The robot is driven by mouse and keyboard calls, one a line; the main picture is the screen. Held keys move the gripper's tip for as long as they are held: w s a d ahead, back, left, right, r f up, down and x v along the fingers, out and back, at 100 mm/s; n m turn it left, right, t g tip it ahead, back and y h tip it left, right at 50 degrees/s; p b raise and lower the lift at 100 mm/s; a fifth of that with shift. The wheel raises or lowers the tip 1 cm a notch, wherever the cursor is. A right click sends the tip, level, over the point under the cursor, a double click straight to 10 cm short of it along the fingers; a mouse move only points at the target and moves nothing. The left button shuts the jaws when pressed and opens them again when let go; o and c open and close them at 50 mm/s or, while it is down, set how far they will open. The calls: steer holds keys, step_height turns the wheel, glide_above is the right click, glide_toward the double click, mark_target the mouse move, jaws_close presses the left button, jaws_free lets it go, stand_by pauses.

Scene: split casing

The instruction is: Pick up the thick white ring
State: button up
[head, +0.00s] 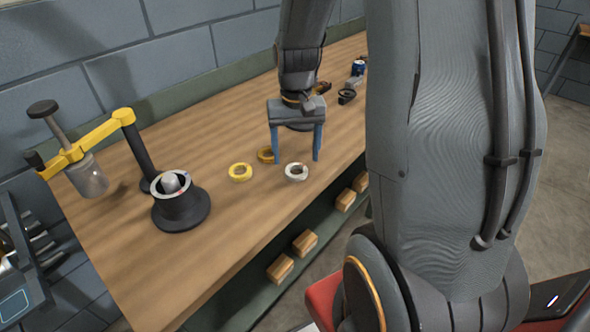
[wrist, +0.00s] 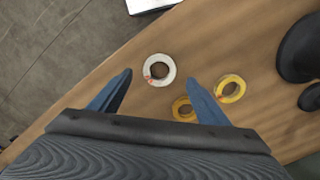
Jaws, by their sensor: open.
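The thick white ring (head: 296,172) lies flat on the wooden workbench in the head view. In the wrist view the white ring (wrist: 160,70) sits just beyond and between my fingertips, with a small red mark on its lower left rim. My gripper (head: 296,158) has two blue fingers spread wide, pointing down, empty and above the bench near the ring. It also shows in the wrist view (wrist: 160,80). I see no contact between the fingers and the ring.
Two yellow rings (head: 240,172) (head: 266,155) lie left of the white one. A black round stand (head: 181,212) and a yellow-armed press (head: 95,138) stand farther left. Small items, including a blue can (head: 358,68), lie at the far right end. The bench's front edge is close.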

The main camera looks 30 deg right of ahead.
mark_target(296, 174)
steer(key=shift+s+f+p, duration=0.1)
steer(key=shift+f+p, duration=0.4)
steer(key=shift+f, duration=1.65)
steer(key=shift+c, duration=0.6)
steer(key=c, duration=1)
